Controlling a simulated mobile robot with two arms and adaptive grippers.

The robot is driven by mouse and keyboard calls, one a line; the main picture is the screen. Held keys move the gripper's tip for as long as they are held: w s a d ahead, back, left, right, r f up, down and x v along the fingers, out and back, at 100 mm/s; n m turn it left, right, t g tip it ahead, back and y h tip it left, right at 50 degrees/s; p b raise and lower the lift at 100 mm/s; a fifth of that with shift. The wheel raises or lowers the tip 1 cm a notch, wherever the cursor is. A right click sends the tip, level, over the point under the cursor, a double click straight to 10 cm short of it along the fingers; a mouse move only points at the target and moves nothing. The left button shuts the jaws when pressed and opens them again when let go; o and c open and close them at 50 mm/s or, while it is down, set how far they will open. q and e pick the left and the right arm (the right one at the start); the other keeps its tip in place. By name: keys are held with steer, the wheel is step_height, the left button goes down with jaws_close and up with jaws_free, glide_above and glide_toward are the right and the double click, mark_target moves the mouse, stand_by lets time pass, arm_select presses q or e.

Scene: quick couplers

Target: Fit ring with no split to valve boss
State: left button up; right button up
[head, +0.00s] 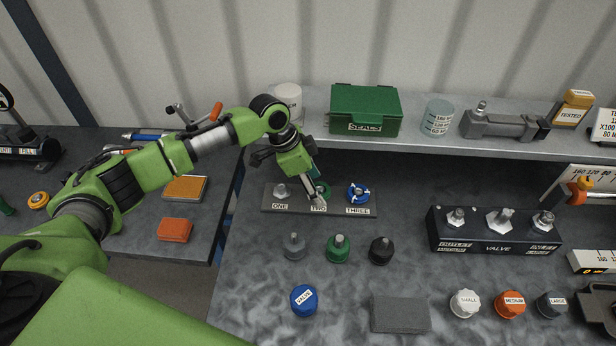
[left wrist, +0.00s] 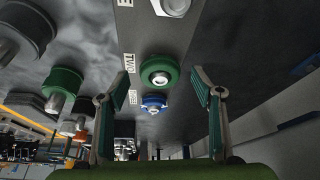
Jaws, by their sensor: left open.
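A grey strip (head: 269,208) marked ONE, TWO, THREE holds a grey piece (head: 281,191) at ONE, a green ring (head: 324,188) at TWO and a blue ring (head: 358,194) with white patches at THREE. My left gripper (head: 318,191) is open at TWO; its fingers partly hide the green ring. In the left wrist view the green ring (left wrist: 159,67) shows between the open fingers and looks unbroken from this side; the blue ring (left wrist: 154,101) is beyond it. I cannot tell for sure which ring is split. The black valve block (head: 480,246) has three metal bosses, the middle one (head: 499,221) above VALVE. My right gripper is not in view.
Grey (head: 294,246), green (head: 338,248) and black (head: 381,251) knobbed pieces stand before the strip. A blue VALVE cap (head: 304,300), a grey pad (head: 400,313) and several labelled caps are nearer the front. A shelf with a green SEALS box (head: 364,110) overhangs behind.

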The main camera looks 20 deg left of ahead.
arm_select(q)
steer(key=shift+f, duration=0.15)
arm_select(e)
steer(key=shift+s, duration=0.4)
arm_select(q)
steer(key=c, duration=1.3)
steer(key=shift+r+p, duration=1.9)
steer(key=shift+p, duration=0.15)
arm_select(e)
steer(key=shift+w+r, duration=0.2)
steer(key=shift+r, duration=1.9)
arm_select(q)
step_height(320, 180, up, 4)
steer(key=p, duration=0.4)
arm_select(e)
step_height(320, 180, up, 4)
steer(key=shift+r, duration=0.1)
